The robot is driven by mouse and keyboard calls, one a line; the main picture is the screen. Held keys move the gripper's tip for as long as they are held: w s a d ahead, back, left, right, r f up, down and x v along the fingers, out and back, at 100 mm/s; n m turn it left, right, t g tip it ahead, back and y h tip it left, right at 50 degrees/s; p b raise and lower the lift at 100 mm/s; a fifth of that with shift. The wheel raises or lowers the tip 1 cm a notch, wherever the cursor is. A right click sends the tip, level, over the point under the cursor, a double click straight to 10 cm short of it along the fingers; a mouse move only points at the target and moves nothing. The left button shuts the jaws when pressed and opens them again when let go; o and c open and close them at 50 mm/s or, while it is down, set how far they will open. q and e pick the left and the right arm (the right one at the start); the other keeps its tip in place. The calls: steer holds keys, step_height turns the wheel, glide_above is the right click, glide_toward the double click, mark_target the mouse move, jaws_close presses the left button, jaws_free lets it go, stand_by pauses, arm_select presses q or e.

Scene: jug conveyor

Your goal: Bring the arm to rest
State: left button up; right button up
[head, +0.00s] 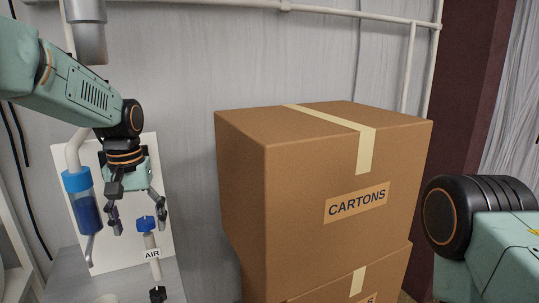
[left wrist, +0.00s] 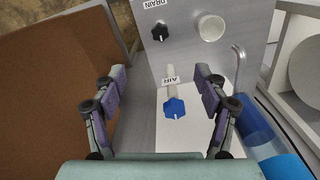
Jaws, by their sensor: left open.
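My left gripper (head: 138,224) hangs down at the left of the head view, open and empty. A blue knob (head: 146,223) tops the light pipe with the AIR label (head: 152,254). The knob appears between the two spread fingers, with a gap on each side and no contact visible. In the left wrist view, the gripper (left wrist: 160,84) is also open, and the blue knob (left wrist: 174,107) lies between and below its fingers. How far the fingertips are from the knob in depth is hard to tell. My right gripper is outside both views; only part of my right arm shows.
Stacked cardboard cartons (head: 325,190) stand right of the gripper. A black DRAIN knob (left wrist: 160,33) and a white round part (left wrist: 211,27) lie nearby.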

arm_select(q)
steer(key=s+d+f, duration=0.1)
steer(key=s+f, duration=0.3)
steer(key=f, duration=0.5)
steer(key=s+d+f+m, duration=0.1)
steer(key=s+f, duration=0.4)
steer(key=f, duration=0.4)
steer(key=s+d+f, duration=0.1)
steer(key=s+f, duration=0.3)
steer(key=f, duration=0.5)
steer(key=s+d+f+m, duration=0.1)
steer(key=s+f, duration=0.2)
steer(key=s, duration=1)
steer(key=s+f, duration=0.3)
steer(key=s, duration=0.9)
step_height(320, 180, down, 25)
steer(key=b, duration=2.5)
steer(key=shift+s+d+f, duration=0.15)
steer(key=shift+s+f, duration=0.05)
